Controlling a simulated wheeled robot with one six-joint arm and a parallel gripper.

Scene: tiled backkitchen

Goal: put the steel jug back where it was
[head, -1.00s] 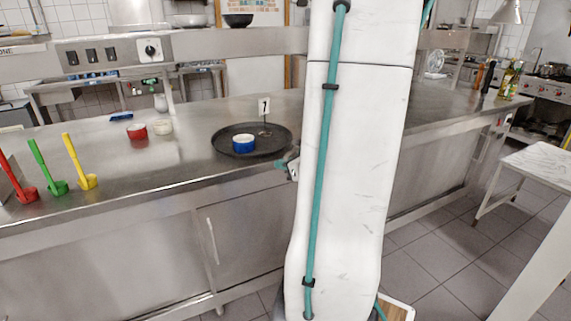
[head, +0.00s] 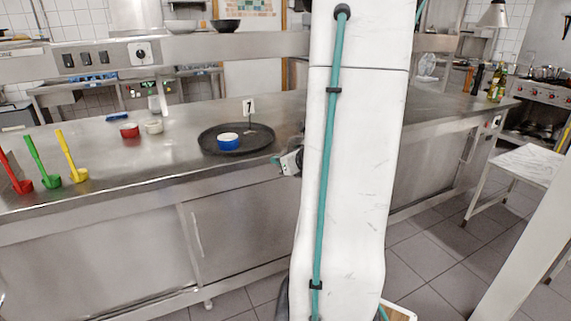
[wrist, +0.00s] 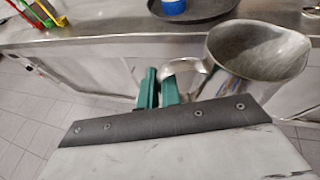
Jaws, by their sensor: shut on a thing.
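The steel jug (wrist: 258,52) shows in the wrist view at the upper right, its wide mouth facing the camera. My gripper (wrist: 158,92) has green fingers shut on the jug's handle (wrist: 190,72). The jug is held off the counter, in front of its edge. In the head view my white arm hides the jug, and only a small grey and teal part of the gripper end shows beside the arm. The jug's former spot cannot be told from these frames.
The steel counter (head: 95,160) carries a dark round tray (head: 258,146) with a blue bowl (head: 228,141) and a card marker (head: 248,107). Red (head: 130,131) and white (head: 154,127) bowls and red, green and yellow scoops stand left. A small table (head: 530,165) stands right.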

